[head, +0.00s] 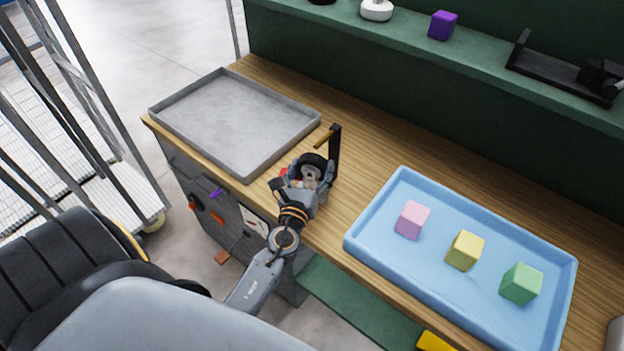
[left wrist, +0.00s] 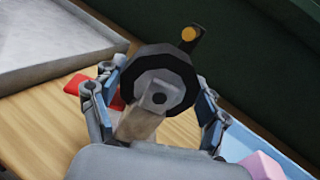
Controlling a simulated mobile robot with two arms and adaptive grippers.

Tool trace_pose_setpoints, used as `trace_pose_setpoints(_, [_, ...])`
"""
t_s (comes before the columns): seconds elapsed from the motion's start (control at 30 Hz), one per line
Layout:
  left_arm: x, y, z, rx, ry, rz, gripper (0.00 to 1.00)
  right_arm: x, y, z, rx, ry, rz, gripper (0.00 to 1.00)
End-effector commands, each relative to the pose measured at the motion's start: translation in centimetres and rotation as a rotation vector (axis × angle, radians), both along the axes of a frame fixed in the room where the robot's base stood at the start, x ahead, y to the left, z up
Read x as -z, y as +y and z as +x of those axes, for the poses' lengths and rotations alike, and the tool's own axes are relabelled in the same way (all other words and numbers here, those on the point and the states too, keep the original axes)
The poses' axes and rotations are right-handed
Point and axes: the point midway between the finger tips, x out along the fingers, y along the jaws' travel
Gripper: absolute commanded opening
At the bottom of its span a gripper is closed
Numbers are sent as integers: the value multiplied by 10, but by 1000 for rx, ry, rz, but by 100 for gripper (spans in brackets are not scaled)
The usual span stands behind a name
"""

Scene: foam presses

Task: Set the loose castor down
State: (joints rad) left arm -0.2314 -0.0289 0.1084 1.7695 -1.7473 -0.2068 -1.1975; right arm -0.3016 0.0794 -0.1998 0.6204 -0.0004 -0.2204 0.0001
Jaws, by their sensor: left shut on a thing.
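The loose castor (head: 311,174), a dark wheel with a pale grey hub, is between the fingers of my left gripper (head: 309,179) above the wooden bench (head: 358,158). In the left wrist view the castor (left wrist: 181,65) fills the space between the two fingers of my left gripper (left wrist: 158,84), which is shut on it. Its hub and a pale bracket face the camera. I cannot tell whether the castor touches the bench. My right gripper is not in view.
A grey tray (head: 235,118) lies empty to the left. A blue tray (head: 372,240) with pink, yellow and green cubes lies to the right. A black upright with an orange-brown handle (head: 335,150) stands just behind the castor. A red item (left wrist: 76,84) lies beside my gripper.

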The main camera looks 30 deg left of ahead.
Motion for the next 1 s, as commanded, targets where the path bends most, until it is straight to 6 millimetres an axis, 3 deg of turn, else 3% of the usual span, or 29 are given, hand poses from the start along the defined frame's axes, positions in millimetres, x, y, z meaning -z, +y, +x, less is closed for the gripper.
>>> trace_pose_setpoints(0.3, [36, 3, 6, -3, -4, -1, 23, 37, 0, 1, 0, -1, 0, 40])
trace_pose_setpoints(0.77, [40, 3, 6, -2, -4, 1, 23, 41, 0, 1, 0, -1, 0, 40])
trace_pose_setpoints(0.8, [40, 3, 5, -1, -1, -1, 82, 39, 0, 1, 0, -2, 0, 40])
trace_pose_setpoints(0.87, [40, 3, 5, -1, 0, 0, 94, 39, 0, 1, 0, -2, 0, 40])
trace_pose_setpoints(1.0, [40, 3, 5, -1, 0, 0, 97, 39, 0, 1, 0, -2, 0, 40])
